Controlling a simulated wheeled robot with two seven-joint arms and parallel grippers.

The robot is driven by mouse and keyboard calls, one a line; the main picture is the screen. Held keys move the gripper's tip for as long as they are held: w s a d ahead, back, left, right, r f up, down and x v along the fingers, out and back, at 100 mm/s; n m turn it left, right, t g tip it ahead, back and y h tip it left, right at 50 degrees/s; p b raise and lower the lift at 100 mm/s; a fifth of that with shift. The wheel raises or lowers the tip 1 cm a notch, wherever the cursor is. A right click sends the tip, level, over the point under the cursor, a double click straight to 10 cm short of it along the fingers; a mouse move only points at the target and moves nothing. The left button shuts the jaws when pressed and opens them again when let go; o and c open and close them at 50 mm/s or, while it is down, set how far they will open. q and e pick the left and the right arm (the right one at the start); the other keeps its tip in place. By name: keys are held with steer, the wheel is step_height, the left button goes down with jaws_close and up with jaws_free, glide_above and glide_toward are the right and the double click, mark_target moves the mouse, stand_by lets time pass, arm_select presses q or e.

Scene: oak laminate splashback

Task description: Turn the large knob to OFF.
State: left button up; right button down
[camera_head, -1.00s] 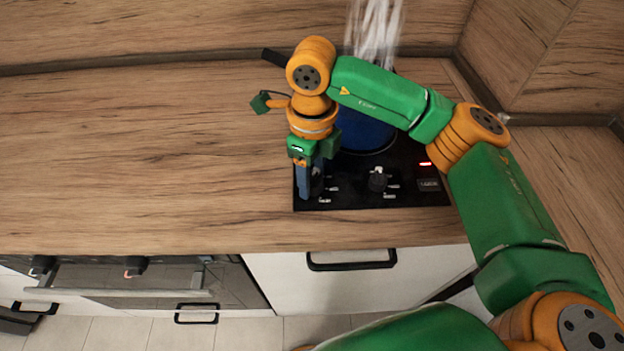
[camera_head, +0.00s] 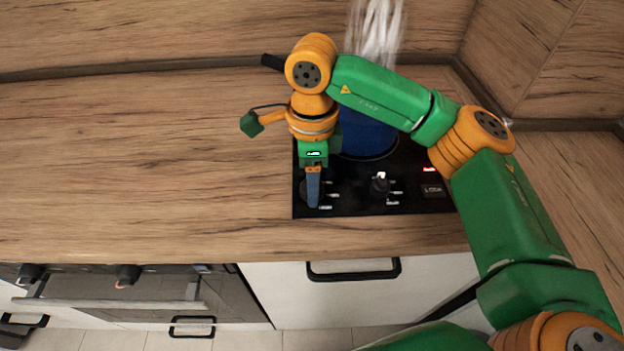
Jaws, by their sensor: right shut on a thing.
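The black cooktop (camera_head: 345,207) is set in the wooden counter and has two dark knobs along its front. The left knob (camera_head: 304,189) is mostly hidden behind my right gripper; the right knob (camera_head: 380,188) stands clear, with a pale mark on top and white labels beside it. My right gripper (camera_head: 313,204) points down at the left knob and is shut on it. Its fingers line up in this view, so only one blue finger shows clearly. The knob's pointer and the exact grip are hidden. My left gripper is out of view.
A blue pot (camera_head: 368,138) stands on the cooktop behind my wrist, with pale steam (camera_head: 375,35) above it. A red light (camera_head: 429,169) glows on the panel. The counter to the left (camera_head: 130,160) is clear. An oven with knobs is below left.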

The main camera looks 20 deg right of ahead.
stand_by(0.3)
steer(key=shift+c, duration=1.3)
jaws_free()
steer(key=shift+r, duration=0.1)
step_height(320, 180, up, 7)
